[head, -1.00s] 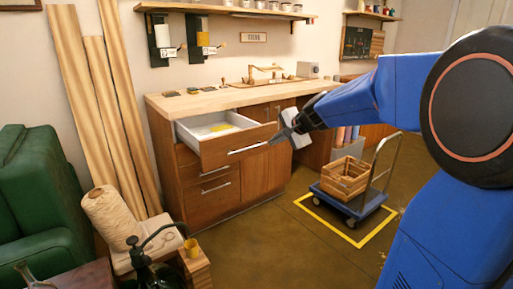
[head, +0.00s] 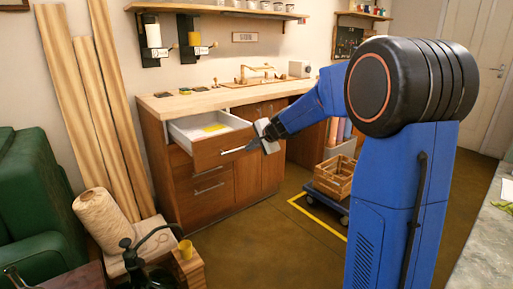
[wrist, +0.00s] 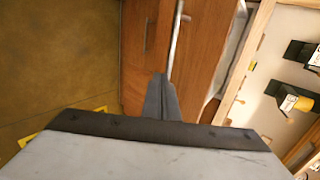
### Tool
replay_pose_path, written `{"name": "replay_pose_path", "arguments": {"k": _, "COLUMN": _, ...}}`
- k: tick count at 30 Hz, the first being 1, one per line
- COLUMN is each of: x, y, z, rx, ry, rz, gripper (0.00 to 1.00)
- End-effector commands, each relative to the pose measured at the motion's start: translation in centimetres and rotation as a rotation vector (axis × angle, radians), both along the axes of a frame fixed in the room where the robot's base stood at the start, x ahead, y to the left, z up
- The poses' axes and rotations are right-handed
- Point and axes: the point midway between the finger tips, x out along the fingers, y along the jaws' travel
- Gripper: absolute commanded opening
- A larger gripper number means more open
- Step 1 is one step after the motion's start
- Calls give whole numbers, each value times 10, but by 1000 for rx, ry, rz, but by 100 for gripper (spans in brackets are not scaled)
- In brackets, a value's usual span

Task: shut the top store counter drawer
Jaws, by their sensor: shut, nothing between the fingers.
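The store counter (head: 208,206) is a brown wooden cabinet with a pale top. Its top drawer (head: 208,155) stands open, and a yellow item (head: 215,127) lies inside the white drawer box. The drawer's bar handle (head: 233,151) faces out; it also shows in the wrist view (wrist: 177,38). My gripper (head: 256,143) is at the right end of the drawer front, by the handle. In the wrist view its fingers (wrist: 161,92) are together and empty, close to the handle's end. I cannot tell whether they touch it. The lower drawer (head: 208,187) is shut.
A wooden crate (head: 335,178) sits on a blue cart (head: 327,204) to the right, inside yellow floor tape. A green armchair (head: 35,190), a twine spool (head: 105,218) and a dark sprayer (head: 140,270) stand front left. Open floor (head: 270,250) lies before the counter.

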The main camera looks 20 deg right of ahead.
Motion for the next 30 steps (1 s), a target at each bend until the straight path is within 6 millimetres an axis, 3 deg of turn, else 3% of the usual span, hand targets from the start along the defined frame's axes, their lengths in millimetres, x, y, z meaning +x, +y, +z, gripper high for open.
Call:
{"name": "replay_pose_path", "arguments": {"k": 6, "x": 10, "y": 4, "z": -2, "rx": 1, "ry": 0, "rz": -1, "gripper": 0}}
{"name": "replay_pose_path", "arguments": {"k": 20, "x": 14, "y": 5, "z": -2, "rx": 1, "ry": 0, "rz": -1, "gripper": 0}}
{"name": "replay_pose_path", "arguments": {"k": 25, "x": 30, "y": 10, "z": -3, "rx": -1, "ry": 0, "rz": 1, "gripper": 0}}
{"name": "replay_pose_path", "arguments": {"k": 30, "x": 63, "y": 22, "z": -4, "rx": -1, "ry": 1, "rz": 3, "gripper": 0}}
